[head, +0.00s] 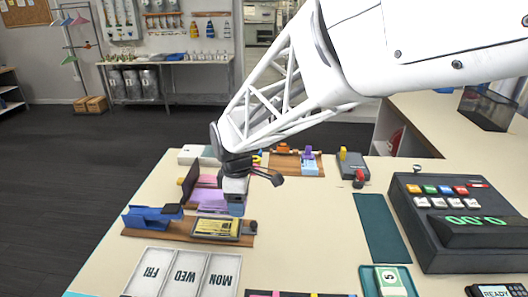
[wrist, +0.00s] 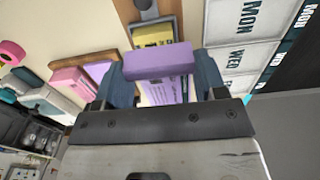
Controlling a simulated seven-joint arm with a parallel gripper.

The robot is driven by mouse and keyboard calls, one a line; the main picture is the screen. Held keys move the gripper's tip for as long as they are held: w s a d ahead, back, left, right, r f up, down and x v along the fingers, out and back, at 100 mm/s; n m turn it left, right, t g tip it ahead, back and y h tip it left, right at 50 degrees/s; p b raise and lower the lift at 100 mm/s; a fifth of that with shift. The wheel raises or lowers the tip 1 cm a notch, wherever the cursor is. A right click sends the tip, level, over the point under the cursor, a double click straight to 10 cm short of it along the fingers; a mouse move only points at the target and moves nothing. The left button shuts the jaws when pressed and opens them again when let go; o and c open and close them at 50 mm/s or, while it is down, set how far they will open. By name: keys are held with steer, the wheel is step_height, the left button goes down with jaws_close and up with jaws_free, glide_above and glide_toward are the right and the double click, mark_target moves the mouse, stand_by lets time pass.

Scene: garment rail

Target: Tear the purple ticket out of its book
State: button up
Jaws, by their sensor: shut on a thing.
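The purple ticket (wrist: 165,92) is a pale lilac printed sheet, partly hidden between my fingers in the wrist view. A thick solid purple block (wrist: 158,62), seemingly the bound part of its book, lies at its far end, just by the fingertips. In the head view the purple sheet (head: 211,201) lies on the counter among the ticket books, left of my gripper (head: 237,207). My gripper points down, and its dark blue fingers stand on both sides of the purple ticket, shut on it. Whether the ticket is still joined to the block I cannot tell.
A yellow ticket book (head: 216,228) lies close in front of my gripper on a wooden board, with a blue device (head: 151,216) at its left. Day cards (head: 185,272) lie nearer the front edge. A cash register (head: 455,220) stands right, beyond a dark green mat (head: 381,228).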

steer(key=shift+r, duration=0.8)
